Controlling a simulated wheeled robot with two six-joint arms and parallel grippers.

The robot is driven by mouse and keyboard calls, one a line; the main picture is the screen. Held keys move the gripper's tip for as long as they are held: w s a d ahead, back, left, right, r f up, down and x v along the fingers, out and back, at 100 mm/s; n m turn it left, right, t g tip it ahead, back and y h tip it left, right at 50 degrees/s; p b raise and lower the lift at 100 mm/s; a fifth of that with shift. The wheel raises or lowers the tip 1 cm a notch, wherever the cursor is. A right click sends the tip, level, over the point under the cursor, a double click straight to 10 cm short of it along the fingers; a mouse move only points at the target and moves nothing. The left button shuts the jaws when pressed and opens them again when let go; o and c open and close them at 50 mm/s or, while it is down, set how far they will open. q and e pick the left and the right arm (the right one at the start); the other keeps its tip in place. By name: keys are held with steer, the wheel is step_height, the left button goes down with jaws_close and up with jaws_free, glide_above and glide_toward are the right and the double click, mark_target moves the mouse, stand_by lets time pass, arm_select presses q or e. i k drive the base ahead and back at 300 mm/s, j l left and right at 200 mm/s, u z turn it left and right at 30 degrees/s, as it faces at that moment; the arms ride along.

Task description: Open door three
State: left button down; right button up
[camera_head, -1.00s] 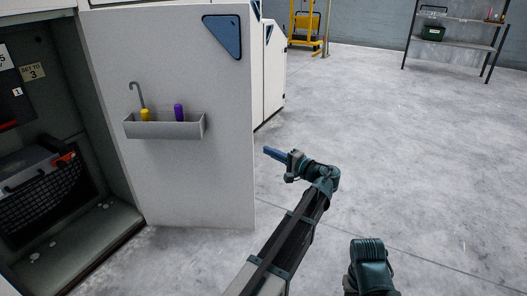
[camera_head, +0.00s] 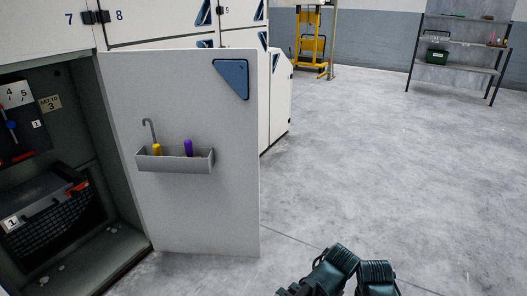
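A white door (camera_head: 205,215) stands swung open on the right side of a dark cabinet bay. It carries a blue triangular plate (camera_head: 231,79) at its upper right and no number I can read. Other closed white doors behind and above it show the numbers 7, 8 and 9. I cannot see a door marked 3. Two dark teal parts of my arms show at the bottom edge, right of the open door and apart from it. The fingers of both grippers are out of view.
A grey tray (camera_head: 175,160) on the open door holds a hooked tool, a yellow handle and a purple handle. The bay (camera_head: 120,242) holds a box marked 1 and a "SET TO 3" note (camera_head: 50,103). A yellow lift (camera_head: 312,50) and shelf (camera_head: 460,45) stand behind. Floor at right is clear.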

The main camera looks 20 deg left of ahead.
mark_target(209, 205)
steer(key=i+u, duration=0.1)
steer(key=u, duration=0.35)
steer(key=i+l+u, duration=0.55)
steer(key=i+l, duration=0.25)
steer(key=l, duration=0.15)
steer(key=i+l+u, duration=0.1)
steer(key=l, duration=0.25)
steer(key=i+l, duration=0.3)
steer(key=i+l+u, duration=0.1)
steer(key=i+l, duration=0.15)
steer(key=l, duration=0.25)
